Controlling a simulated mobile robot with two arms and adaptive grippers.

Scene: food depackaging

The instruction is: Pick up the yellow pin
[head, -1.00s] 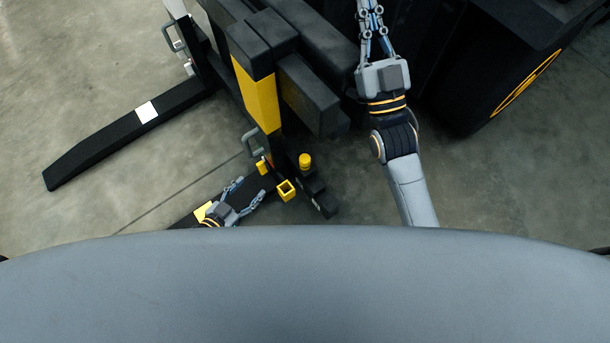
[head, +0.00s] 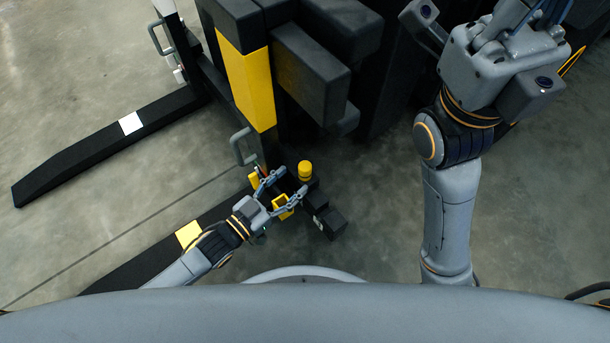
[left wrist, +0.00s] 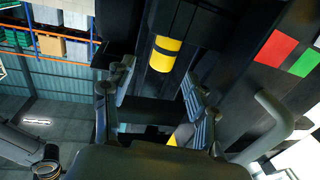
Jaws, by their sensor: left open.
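The yellow pin (head: 305,169) is a short upright cylinder on a black block in the head view. In the left wrist view the pin (left wrist: 165,53) shows a black band and lies beyond and between the fingertips. My left gripper (head: 290,181) is open, its two fingers reaching toward the pin, with nothing held. The left wrist view shows its fingers (left wrist: 159,73) spread on both sides. My right gripper (head: 530,12) is at the top right, away from the pin, its fingertips cut off by the frame edge.
A yellow square bracket (head: 282,208) sits beside the left fingers. A grey handle (head: 242,147) stands close by. Black fork-like beams (head: 80,160) lie on the floor at left. A black body with a yellow panel (head: 248,88) rises behind. Clear floor (head: 370,220) lies right of the pin.

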